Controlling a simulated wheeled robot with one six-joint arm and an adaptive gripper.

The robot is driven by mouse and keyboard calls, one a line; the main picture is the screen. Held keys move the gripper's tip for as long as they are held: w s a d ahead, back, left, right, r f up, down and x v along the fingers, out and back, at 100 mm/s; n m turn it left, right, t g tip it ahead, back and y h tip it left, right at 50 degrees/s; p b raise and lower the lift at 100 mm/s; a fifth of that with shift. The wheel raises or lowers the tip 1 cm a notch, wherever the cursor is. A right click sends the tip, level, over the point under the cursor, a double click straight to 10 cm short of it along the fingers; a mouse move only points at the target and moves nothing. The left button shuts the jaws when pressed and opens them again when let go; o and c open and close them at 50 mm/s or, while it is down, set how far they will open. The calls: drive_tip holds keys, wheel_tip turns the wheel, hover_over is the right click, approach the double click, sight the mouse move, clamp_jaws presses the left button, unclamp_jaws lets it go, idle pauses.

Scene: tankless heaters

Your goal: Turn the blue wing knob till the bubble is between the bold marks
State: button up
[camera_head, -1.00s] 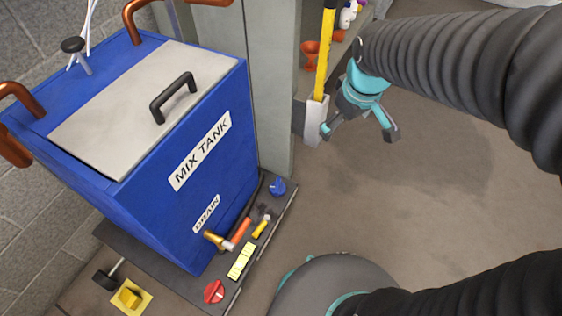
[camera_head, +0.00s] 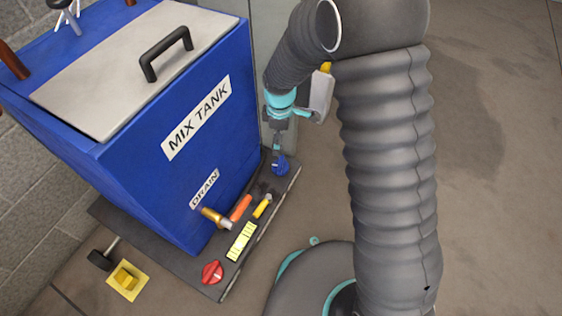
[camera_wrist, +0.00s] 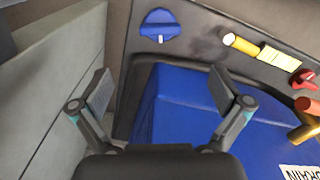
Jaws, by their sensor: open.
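The blue wing knob (camera_head: 281,165) sits at the far right end of the dark base plate under the mix tank. In the wrist view the blue knob (camera_wrist: 160,26) lies ahead of the fingers, at the top, with a small white mark on it. My gripper (camera_wrist: 155,90) is open and empty, with the knob beyond its fingertips and apart from them. In the head view my gripper (camera_head: 279,138) is just above the knob. The yellow level vial (camera_head: 241,241) is on the plate's front edge; its bubble is too small to make out.
The blue mix tank (camera_head: 190,150) stands on the plate (camera_head: 185,273). A red knob (camera_head: 212,272), a yellow-handled valve (camera_head: 262,206) and a brass drain (camera_head: 214,217) with an orange handle sit near the vial. Floor at right is clear.

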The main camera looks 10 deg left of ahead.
sight(281, 163)
wheel_tip(281, 163, down, 13)
drive_tip(key=shift+r+b, duration=0.15)
drive_tip(key=shift+b, duration=0.7)
drive_tip(key=c, duration=1.2)
